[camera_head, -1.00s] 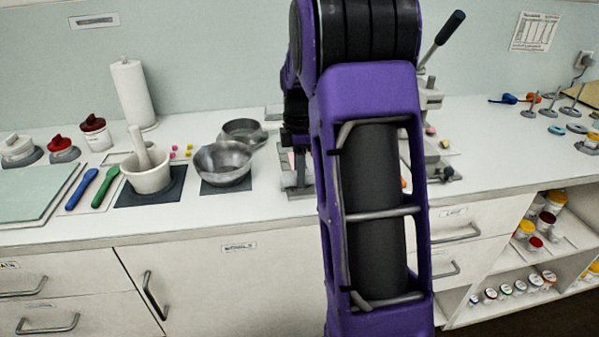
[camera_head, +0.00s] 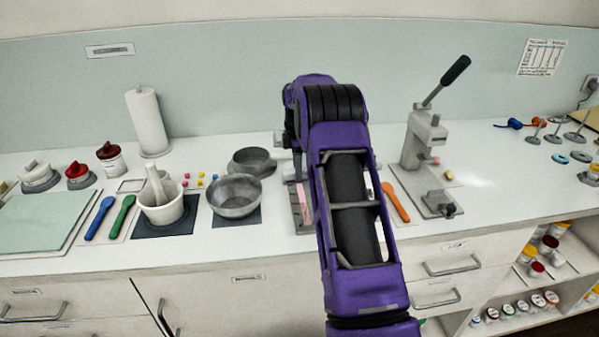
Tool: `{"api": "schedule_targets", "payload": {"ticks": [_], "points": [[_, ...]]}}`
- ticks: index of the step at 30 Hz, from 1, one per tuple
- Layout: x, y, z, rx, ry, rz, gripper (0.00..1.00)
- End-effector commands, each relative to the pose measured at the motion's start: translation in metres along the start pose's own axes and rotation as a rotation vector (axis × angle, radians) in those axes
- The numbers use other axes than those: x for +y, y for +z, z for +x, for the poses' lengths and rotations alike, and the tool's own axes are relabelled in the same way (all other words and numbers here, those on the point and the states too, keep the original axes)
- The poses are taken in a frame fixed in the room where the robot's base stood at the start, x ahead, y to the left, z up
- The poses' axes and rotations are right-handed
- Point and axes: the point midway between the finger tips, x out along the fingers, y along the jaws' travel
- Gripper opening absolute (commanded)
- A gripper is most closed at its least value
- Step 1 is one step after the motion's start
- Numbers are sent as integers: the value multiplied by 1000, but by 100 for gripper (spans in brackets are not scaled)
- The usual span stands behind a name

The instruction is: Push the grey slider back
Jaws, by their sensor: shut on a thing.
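A grey device with a flat base (camera_head: 301,219) stands mid-counter, largely hidden behind my purple arm. A pink strip lies along its base, and a grey block shows at its back. The dark end of my gripper (camera_head: 292,150) points down over this device, just left of the arm link. The gripper is shut on a grey part, which I take to be the grey slider (camera_head: 292,175). The fingertips and most of the slider are too small or hidden to make out, so its place along the device cannot be told.
Two metal bowls (camera_head: 234,196) and a mortar with pestle (camera_head: 161,202) stand to the left. An orange spatula (camera_head: 396,202) and a lever press (camera_head: 424,150) stand to the right. The wall (camera_head: 220,95) closes off the back.

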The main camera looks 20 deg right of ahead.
Motion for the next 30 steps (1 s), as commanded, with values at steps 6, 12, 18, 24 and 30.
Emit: {"api": "schedule_targets", "payload": {"ticks": [6,12,18,24,30], "points": [[17,0,-1,0,2,1,0],[23,0,-1,0,3,1,0],[25,0,-2,-1,7,1,0],[26,0,-2,-1,11,1,41],[25,0,-2,-1,8,0,70]]}}
